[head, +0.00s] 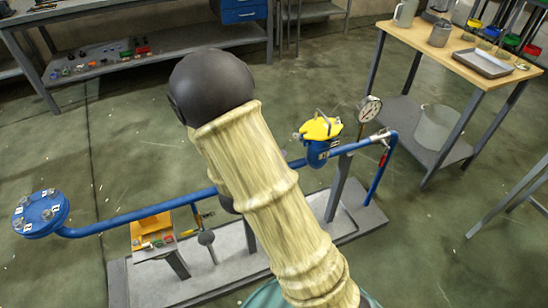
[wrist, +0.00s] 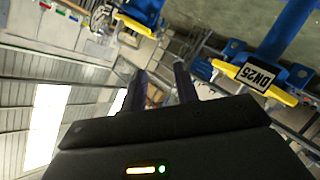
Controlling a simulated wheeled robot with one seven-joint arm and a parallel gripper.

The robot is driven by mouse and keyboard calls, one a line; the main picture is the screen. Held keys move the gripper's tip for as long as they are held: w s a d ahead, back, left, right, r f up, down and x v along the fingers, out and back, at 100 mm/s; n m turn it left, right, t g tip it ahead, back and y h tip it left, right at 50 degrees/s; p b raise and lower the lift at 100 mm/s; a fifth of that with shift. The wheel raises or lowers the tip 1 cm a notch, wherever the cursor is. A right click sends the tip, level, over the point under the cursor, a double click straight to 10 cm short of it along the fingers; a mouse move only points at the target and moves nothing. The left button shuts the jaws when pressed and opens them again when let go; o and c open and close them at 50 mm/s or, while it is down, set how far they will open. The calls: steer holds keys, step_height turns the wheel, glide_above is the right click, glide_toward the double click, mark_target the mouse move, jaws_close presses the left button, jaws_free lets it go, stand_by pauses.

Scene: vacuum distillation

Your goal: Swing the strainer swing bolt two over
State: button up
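The strainer (head: 318,150) is a blue body on the pipe rig in the head view, right of my arm. Its yellow lid (head: 320,128) is on top, with a pale handle over it and small metal parts at its rim. I cannot tell the separate swing bolts apart. In the wrist view, a blue fitting (wrist: 283,70) with a "DN25" plate and yellow edges is at the right; I cannot tell whether it is the strainer. My gripper (wrist: 162,80) shows two dark fingers, apart, with nothing seen between them. It is not visible in the head view.
A blue pipe (head: 130,220) runs behind my arm to a bolted flange (head: 40,213) at left. A pressure gauge (head: 369,108) stands right of the strainer. A wooden-topped table (head: 440,45) is at upper right; open floor lies between.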

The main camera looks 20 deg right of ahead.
steer(key=s+a+g+y, duration=0.2)
steer(key=s+a+y, duration=0.1)
steer(key=a+y, duration=0.5)
steer(key=s+r+g, duration=0.1)
steer(key=s, duration=0.3)
steer(key=s+d+r+g+y, duration=0.1)
steer(key=s+g, duration=0.1)
steer(key=s, duration=0.1)
steer(key=s+d+r+g+y, duration=0.1)
steer(key=s+g, duration=0.1)
steer(key=s, duration=0.2)
steer(key=shift+s, duration=0.35)
steer(key=shift+s+a+f, duration=0.1)
